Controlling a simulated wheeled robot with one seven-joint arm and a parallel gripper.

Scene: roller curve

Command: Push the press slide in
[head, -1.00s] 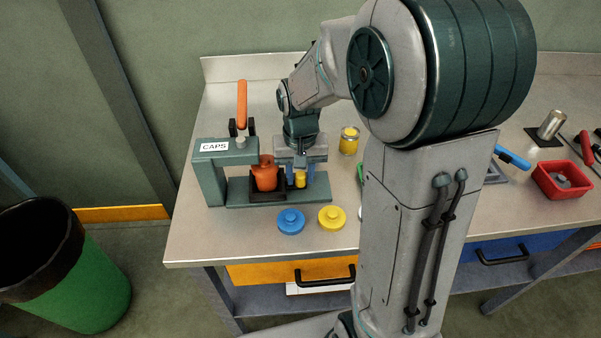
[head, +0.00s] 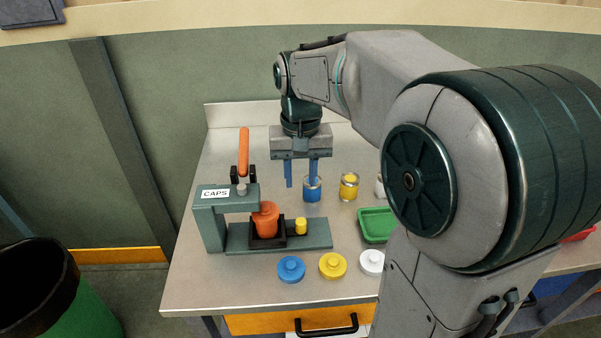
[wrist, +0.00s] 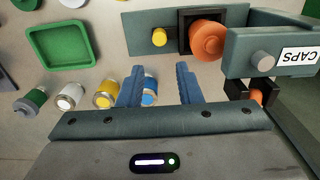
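The press (head: 212,222) is a grey-green frame labelled CAPS, with an orange lever (head: 243,152) and a plunger (head: 241,189). Its slide is a black holder (head: 284,238) on the base, bearing an orange jar (head: 265,218). A yellow knob (head: 300,226) is at the slide's right end. In the wrist view the jar (wrist: 208,42) stands beside the plunger (wrist: 263,60), not under it. My gripper (head: 302,175) is open and empty, above and behind the slide, fingers pointing down. Its fingers also show in the wrist view (wrist: 158,82), apart from the knob.
Blue (head: 291,268), yellow (head: 333,265) and white (head: 371,262) caps lie in front of the press. A green tray (head: 376,226) is at right.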

